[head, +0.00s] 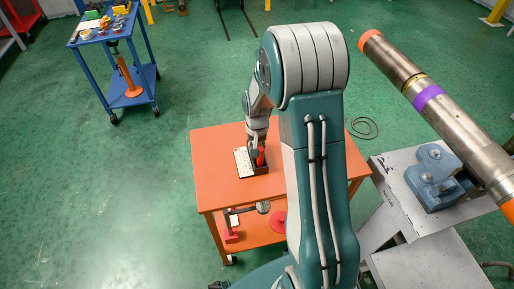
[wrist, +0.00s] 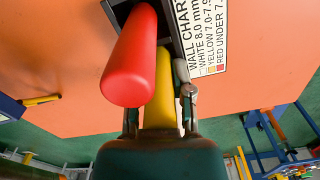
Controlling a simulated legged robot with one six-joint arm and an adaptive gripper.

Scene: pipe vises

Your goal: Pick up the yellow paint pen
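The yellow paint pen (wrist: 161,88) stands in a dark holder (wrist: 174,25) beside the chart, partly covered by a thick red pen (wrist: 131,58). In the wrist view, my gripper (wrist: 160,110) has one finger on each side of the yellow pen, with a narrow gap at the right finger. The left finger is partly hidden by the red pen. A small pale grey piece (wrist: 181,71) shows right of the yellow pen; I cannot tell what it is. In the head view, my gripper (head: 257,147) is over the holder on the orange table, and the yellow pen cannot be made out.
A wall chart (wrist: 205,35) lies next to the holder on the orange table (head: 218,150). A blue vise (head: 436,178) with a large pipe (head: 455,125) stands at right. A blue cart (head: 90,75) stands at back left. Green floor around the table is mostly clear.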

